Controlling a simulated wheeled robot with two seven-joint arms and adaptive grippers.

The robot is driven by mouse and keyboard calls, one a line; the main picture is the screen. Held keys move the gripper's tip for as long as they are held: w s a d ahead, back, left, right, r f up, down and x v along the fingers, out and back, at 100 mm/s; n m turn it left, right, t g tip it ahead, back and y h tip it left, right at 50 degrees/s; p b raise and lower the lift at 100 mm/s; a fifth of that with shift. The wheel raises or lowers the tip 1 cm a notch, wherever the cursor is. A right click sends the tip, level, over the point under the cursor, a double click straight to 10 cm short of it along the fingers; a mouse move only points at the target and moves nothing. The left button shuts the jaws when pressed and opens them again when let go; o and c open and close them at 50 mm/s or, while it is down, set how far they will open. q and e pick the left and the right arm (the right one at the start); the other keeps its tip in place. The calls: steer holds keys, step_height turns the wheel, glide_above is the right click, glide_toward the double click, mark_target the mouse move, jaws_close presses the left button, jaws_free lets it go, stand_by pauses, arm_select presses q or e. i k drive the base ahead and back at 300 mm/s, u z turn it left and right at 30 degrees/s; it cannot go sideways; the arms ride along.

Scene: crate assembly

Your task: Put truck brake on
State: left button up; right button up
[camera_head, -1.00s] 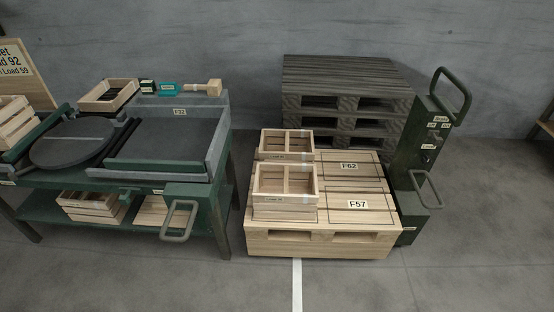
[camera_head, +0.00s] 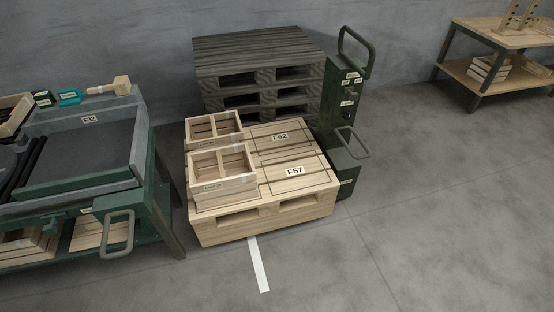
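A dark green pallet truck (camera_head: 346,115) stands behind and to the right of the light wooden pallet (camera_head: 265,224). It has a tall loop handle (camera_head: 356,52) on top and a second, lower loop handle (camera_head: 352,143) on its front. Small labels and a dark knob or switch (camera_head: 349,91) show on its upright body; the label text is too small to read. Which part is the brake, and its setting, I cannot tell. Neither of my grippers is in view.
Two open wooden crates (camera_head: 222,187) stand on the pallet's left half. Dark stacked pallets (camera_head: 258,43) are behind. A green workbench (camera_head: 85,190) with a mallet (camera_head: 108,88) is at left. A wooden shelf table (camera_head: 508,38) stands far right. Floor at front right is clear.

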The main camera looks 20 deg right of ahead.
mark_target(353, 96)
steer(key=z, duration=0.45)
steer(key=i, duration=1.75)
steer(key=z, duration=0.2)
